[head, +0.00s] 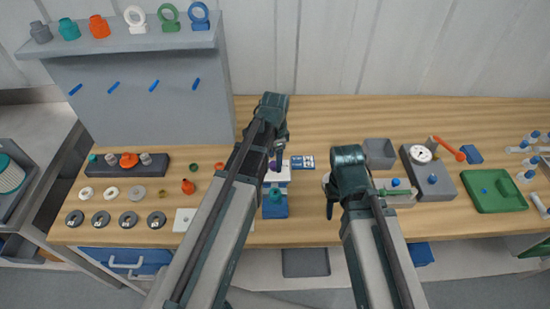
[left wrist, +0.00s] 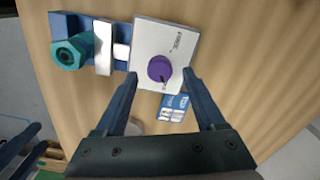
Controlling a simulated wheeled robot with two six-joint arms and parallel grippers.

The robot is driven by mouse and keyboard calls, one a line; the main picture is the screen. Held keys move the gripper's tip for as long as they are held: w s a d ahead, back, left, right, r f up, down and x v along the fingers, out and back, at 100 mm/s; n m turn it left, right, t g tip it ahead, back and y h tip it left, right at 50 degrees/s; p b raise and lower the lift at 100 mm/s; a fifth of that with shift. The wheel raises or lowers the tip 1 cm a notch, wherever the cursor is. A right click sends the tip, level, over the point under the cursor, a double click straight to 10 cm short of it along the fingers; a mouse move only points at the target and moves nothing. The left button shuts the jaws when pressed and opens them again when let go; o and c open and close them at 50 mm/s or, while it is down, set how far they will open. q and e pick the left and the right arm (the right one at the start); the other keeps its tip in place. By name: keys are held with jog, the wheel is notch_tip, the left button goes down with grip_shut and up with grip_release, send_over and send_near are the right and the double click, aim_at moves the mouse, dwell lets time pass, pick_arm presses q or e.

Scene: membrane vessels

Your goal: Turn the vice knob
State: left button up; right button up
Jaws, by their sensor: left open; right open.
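A blue vice (head: 275,208) stands on the bench in the middle. It has a teal knob (left wrist: 68,53) at one end and a pale metal jaw (left wrist: 104,48). Against the jaw is a white block (left wrist: 178,42) with a round purple knob (left wrist: 159,68) and small lettering on its face. My left gripper (left wrist: 160,76) is open above the block. In the left wrist view the purple knob shows between its fingertips, and I cannot tell whether they touch it. In the head view, my left arm partly hides the block. My right gripper (head: 331,205) is open, to the right of the vice.
A blue-and-white card (head: 302,162) lies right of the block. Further right are a grey bin (head: 380,150), a grey box with a gauge (head: 432,180) and a green tray (head: 510,193). Rings and fittings lie at the left, below a grey shelf panel (head: 145,100).

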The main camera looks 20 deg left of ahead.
pick_arm(q)
notch_tip(320, 180, up, 12)
jog(key=p, duration=1.1)
jog(key=shift+r+p, duration=0.25)
jog(key=shift+p, duration=0.15)
pick_arm(e)
notch_tip(320, 180, up, 12)
jog(key=shift+r, duration=0.25)
